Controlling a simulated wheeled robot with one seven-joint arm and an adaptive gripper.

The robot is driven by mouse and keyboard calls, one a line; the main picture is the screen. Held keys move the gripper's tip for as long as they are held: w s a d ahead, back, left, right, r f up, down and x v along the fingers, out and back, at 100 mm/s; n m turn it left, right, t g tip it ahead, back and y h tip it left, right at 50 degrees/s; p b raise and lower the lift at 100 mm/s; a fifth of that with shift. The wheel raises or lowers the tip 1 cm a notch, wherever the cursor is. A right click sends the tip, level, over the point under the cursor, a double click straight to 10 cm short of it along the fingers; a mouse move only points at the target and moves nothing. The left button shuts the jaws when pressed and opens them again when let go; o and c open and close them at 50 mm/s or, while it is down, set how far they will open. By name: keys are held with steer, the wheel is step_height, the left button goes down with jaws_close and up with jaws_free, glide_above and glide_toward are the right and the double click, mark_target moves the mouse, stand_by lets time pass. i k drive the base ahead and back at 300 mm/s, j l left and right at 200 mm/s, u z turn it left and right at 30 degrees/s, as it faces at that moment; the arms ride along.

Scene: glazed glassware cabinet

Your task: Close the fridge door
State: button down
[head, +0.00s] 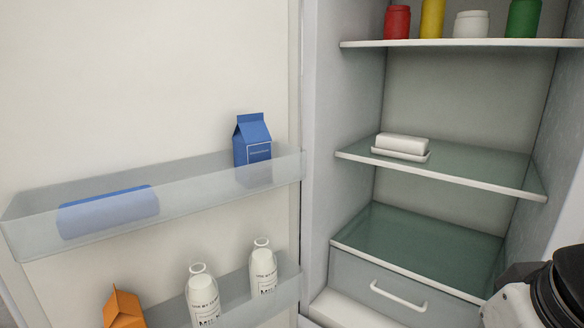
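The fridge door (120,80) stands wide open on the left, with its inner face toward me. The fridge body (313,130) is open on the right and its inside shows. Part of my arm, white and black, shows at the lower right corner in front of the fridge's right side. My gripper is not in view, so its state does not show.
The door's upper bin (190,195) holds a blue carton (252,138) and a lying blue item (108,211). The lower bin (235,310) has two white bottles (263,268) and an orange carton (123,309). Shelves (450,175) hold jars and a white dish (402,146) above a drawer (395,290).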

mark_target(97, 97)
steer(key=u, duration=1.35)
steer(key=i+j+u, duration=0.2)
steer(key=u, duration=0.25)
steer(key=i+j+u, duration=0.15)
steer(key=u, duration=0.3)
steer(key=i+u, duration=0.25)
steer(key=u, duration=0.2)
steer(key=i, duration=2.15)
steer(key=i+j+z, duration=0.1)
steer(key=i+z, duration=0.15)
steer(key=i, duration=0.15)
steer(key=i+j+z, duration=0.25)
steer(key=i, duration=0.15)
steer(key=i+j+z, duration=0.3)
steer(key=i+l+z, duration=0.1)
steer(key=z, duration=3.5)
steer(key=i+j+z, duration=0.45)
steer(key=z, duration=0.2)
